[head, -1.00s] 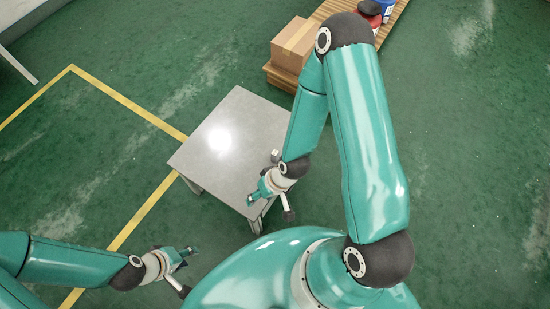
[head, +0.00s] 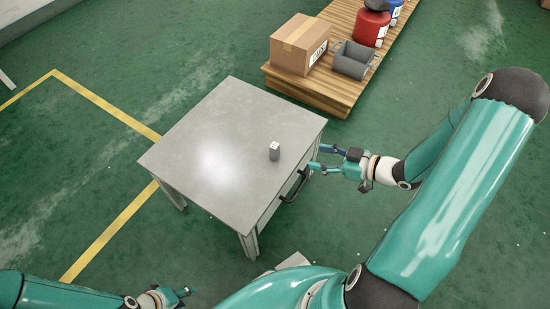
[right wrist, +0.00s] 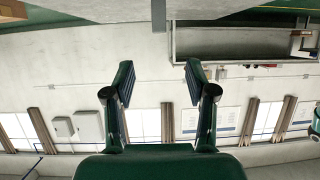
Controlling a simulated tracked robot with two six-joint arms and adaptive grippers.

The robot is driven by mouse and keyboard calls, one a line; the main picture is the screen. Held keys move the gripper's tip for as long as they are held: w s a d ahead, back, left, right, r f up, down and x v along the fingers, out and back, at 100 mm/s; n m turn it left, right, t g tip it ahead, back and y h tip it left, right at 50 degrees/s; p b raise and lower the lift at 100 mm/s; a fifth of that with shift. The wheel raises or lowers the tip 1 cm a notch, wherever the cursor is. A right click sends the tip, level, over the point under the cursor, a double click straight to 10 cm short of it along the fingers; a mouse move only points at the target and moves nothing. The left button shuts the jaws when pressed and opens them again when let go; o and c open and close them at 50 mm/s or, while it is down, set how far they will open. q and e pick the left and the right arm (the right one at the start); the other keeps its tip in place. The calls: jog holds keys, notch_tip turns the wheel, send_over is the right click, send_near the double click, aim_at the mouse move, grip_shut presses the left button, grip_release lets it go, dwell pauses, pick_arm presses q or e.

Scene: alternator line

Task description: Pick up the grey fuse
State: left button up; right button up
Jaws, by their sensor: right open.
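The grey fuse (head: 275,151), a small upright block with a pale top, stands on the grey table (head: 215,120) near its right edge. My right gripper (head: 316,156) is open and empty just beyond that edge, its fingers pointing left towards the fuse and apart from it. The right wrist view is upside down; there the open fingers (right wrist: 158,82) show nothing between them, and a grey block that looks like the fuse (right wrist: 158,15) hangs in from the top edge. My left gripper (head: 187,292) is low at the bottom left, away from the table; its jaw opening is unclear.
A dark handle (head: 296,186) sticks out from the table's right side, below my right gripper. Behind, a wooden pallet (head: 290,84) carries a cardboard box (head: 300,45), a grey bin (head: 352,62) and a red container (head: 369,28). The table top around the fuse is clear.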

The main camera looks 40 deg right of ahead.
aim_at(278, 149)
jog(key=b+x, duration=0.3)
jog(key=x, duration=0.8)
jog(key=shift+s+f, duration=0.1)
jog(key=b+x, duration=0.2)
jog(key=x, duration=0.2)
jog(key=shift+w+a+f, duration=0.1)
jog(key=shift+w+f, duration=0.05)
jog(key=shift+w, duration=0.25)
jog(key=shift+w+a, duration=0.1)
jog(key=shift+w, duration=0.15)
grip_shut()
